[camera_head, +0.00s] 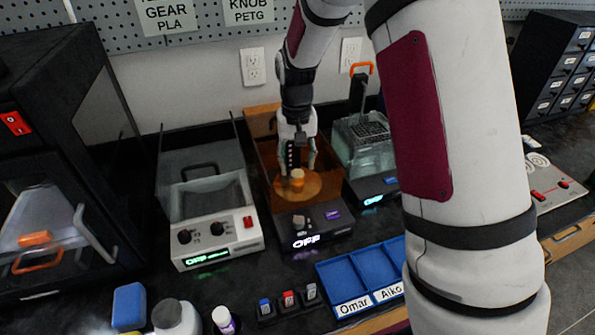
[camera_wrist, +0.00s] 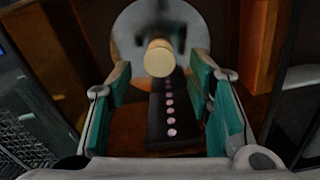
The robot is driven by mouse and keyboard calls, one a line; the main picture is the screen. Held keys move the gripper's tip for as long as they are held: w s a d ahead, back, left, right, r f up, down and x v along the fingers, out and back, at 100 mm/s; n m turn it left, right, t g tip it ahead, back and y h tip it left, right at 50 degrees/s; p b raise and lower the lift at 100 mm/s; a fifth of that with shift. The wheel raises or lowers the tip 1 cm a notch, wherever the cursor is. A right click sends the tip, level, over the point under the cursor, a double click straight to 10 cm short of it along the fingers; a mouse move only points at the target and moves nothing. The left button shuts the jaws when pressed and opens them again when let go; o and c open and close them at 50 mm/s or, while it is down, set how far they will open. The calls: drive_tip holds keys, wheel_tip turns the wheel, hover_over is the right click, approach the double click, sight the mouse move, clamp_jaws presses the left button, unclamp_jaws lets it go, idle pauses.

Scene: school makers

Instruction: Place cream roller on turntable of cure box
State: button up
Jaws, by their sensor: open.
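The cream roller (camera_head: 297,179) stands upright on the round turntable (camera_head: 312,192) inside the cure box (camera_head: 267,166), which has amber walls and a black front panel reading OFF. In the wrist view, the roller (camera_wrist: 159,58) sits near the middle of the grey, shiny turntable (camera_wrist: 135,32). My gripper (camera_head: 298,168) reaches down into the box from above, its fingers apart on either side of the roller. In the wrist view, my gripper (camera_wrist: 160,72) is open, with clear gaps between the fingers and the roller. The roller's far side is hidden.
A grey wash tank (camera_head: 205,195) stands left of the cure box, and a clear basin (camera_head: 362,145) stands close on its right. A blue labelled tray (camera_head: 355,268), bottles (camera_head: 224,320) and a black printer (camera_head: 60,150) surround them. The amber walls leave little sideways room around my gripper.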

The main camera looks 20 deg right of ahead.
sight(297, 174)
wheel_tip(297, 174, up, 8)
drive_tip(key=s+r+n+t, duration=0.1)
drive_tip(key=s+r+t, duration=0.1)
drive_tip(key=s+r, duration=1.05)
drive_tip(key=s+f+n+t, duration=0.1)
drive_tip(key=s+f, duration=0.1)
drive_tip(key=s, duration=1.7)
drive_tip(key=shift+s+d+n, duration=0.2)
drive_tip(key=shift+s+n, duration=0.1)
drive_tip(key=shift+s, duration=0.05)
drive_tip(key=shift+t, duration=0.6)
wheel_tip(297, 174, up, 4)
drive_tip(key=p, duration=0.3)
drive_tip(key=shift+r, duration=0.15)
